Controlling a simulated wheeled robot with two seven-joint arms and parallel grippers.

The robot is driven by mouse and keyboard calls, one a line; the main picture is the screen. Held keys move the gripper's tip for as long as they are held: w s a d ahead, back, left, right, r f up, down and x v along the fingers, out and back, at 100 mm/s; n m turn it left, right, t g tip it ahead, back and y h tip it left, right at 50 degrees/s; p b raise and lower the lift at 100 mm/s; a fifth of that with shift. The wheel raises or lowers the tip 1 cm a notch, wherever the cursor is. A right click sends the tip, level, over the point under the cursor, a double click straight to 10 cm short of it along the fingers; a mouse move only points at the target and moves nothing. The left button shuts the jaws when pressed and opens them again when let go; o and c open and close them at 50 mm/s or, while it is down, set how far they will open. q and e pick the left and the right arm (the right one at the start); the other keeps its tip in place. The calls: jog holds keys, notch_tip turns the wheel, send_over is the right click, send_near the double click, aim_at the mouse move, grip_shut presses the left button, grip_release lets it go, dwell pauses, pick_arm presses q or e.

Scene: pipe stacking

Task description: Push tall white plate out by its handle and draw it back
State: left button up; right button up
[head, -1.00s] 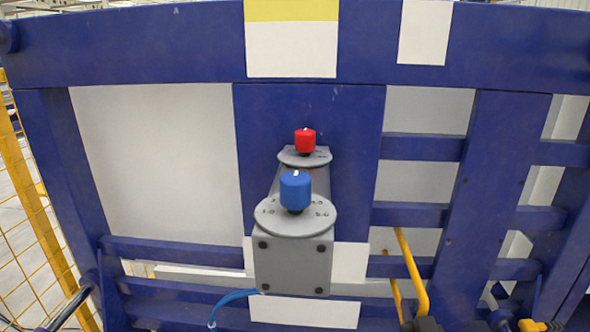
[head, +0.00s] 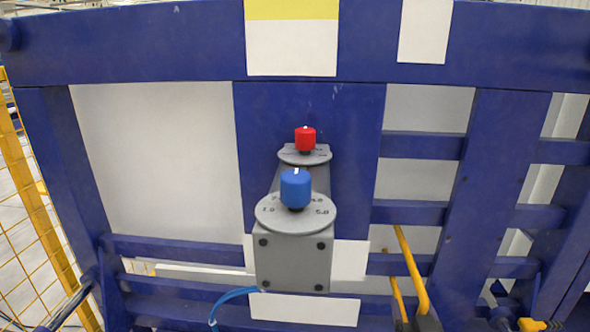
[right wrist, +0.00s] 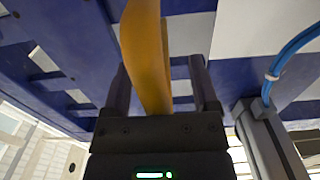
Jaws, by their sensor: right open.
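A yellow handle (head: 412,272) hangs low on the right side of the blue frame in the head view. It also runs between the fingers in the right wrist view (right wrist: 148,55). My right gripper (right wrist: 162,78) is open around the handle, one finger on each side; contact cannot be told. In the head view only dark tips of the right gripper (head: 424,322) show at the bottom edge. Tall white panels stand behind the frame, a wide one (head: 155,160) at left and a narrower one (head: 425,110) at right. Which one the handle joins is hidden. My left gripper is out of view.
A grey box (head: 293,262) with a blue knob (head: 295,188) and a red knob (head: 305,138) juts from the frame's middle. A blue cable (head: 232,294) hangs below it. Blue bars (head: 410,213) cross near the handle. Yellow fencing (head: 35,220) stands at left.

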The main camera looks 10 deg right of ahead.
jog(key=shift+s+r, duration=0.1)
jog(key=shift+s, duration=0.1)
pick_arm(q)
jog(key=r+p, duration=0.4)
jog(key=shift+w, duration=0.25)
pick_arm(e)
jog(key=v, duration=0.7)
jog(key=shift+s, duration=0.25)
jog(key=shift+a, duration=0.1)
